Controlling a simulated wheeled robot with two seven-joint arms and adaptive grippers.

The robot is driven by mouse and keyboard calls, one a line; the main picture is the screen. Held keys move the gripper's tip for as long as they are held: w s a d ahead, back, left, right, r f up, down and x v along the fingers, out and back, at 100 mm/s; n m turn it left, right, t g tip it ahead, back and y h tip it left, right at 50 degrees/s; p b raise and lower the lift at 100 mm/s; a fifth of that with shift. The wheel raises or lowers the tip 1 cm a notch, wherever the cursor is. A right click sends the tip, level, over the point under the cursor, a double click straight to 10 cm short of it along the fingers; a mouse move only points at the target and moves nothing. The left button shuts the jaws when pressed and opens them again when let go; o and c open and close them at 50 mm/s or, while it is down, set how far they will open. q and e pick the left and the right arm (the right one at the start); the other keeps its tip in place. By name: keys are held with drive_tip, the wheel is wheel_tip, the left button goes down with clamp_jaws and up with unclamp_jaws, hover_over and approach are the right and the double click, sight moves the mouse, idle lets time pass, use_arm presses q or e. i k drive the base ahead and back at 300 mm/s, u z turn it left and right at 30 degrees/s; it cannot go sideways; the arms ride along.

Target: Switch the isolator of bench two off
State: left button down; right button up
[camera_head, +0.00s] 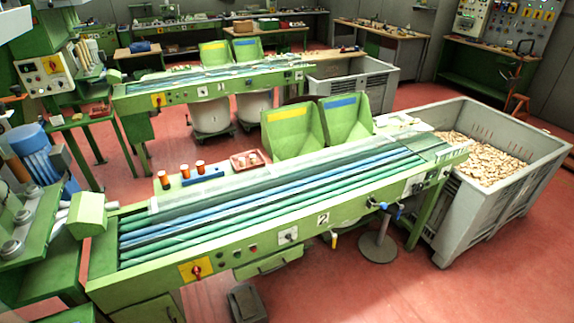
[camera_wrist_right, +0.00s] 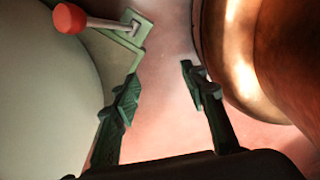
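Bench two (camera_head: 150,285) is the near green sorting bench, marked with a "2" plate (camera_head: 323,219). Its isolator (camera_head: 196,271) is a red rotary knob on a yellow plate, low on the front panel near the left end. The knob is too small to read its position. Neither gripper shows in the head view. In the right wrist view my right gripper (camera_wrist_right: 160,88) is open with nothing between its fingers. The isolator does not show there. A red ball knob (camera_wrist_right: 68,18) on a metal lever with a green bracket is beyond the left finger.
Buttons (camera_head: 238,252) and a white-plated switch (camera_head: 288,236) sit right of the isolator. A grey pedal box (camera_head: 246,303) and round stand (camera_head: 377,247) are on the red floor. A grey crate of corks (camera_head: 465,225) stands right. Bench one (camera_head: 135,104) behind has a similar isolator (camera_head: 158,100).

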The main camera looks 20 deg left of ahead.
sight(196, 270)
drive_tip(key=u, duration=0.9)
